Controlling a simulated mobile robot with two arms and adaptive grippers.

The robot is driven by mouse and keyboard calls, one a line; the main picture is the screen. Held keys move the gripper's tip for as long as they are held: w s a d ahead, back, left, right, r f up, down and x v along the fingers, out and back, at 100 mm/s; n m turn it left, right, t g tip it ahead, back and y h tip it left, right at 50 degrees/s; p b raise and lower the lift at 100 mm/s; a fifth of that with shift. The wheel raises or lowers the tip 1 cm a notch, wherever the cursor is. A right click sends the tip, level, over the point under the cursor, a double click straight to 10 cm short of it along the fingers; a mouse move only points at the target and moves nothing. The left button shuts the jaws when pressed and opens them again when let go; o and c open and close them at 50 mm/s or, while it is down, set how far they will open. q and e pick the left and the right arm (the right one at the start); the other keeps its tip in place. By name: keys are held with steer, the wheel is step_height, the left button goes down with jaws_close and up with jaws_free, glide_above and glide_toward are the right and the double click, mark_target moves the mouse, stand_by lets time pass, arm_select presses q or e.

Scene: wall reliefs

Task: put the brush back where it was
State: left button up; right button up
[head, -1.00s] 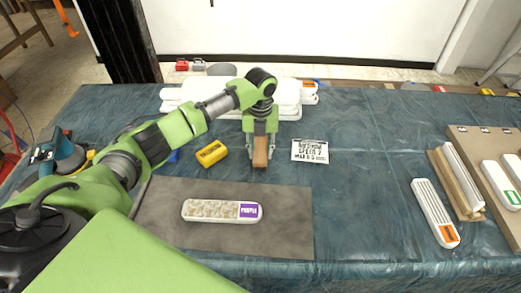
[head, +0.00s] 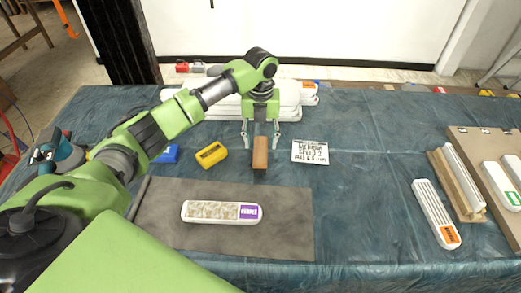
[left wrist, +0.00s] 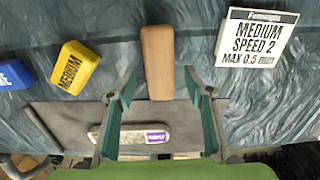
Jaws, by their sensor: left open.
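The brush (head: 260,153) appears as a narrow brown wooden block on the blue-green covered table, between a yellow block and a white label card. No bristles can be made out. It also shows in the left wrist view (left wrist: 157,60), ahead of my fingers. My left gripper (head: 260,146) is open and empty, its two fingers apart on either side of the brush's far end in the head view. In the left wrist view the open fingers (left wrist: 160,90) frame the brush's near end without gripping it. My right gripper is not seen.
The yellow block (head: 211,154) and a blue block (head: 167,154) lie left of the brush; the label card (head: 310,151) lies right. A white float with a purple label (head: 221,211) lies on a grey mat (head: 285,235). White pieces (head: 288,100) are stacked behind.

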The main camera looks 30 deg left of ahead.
mark_target(260, 149)
arm_select(q)
step_height(260, 149, up, 7)
steer(key=shift+f, duration=0.2)
stand_by(0.4)
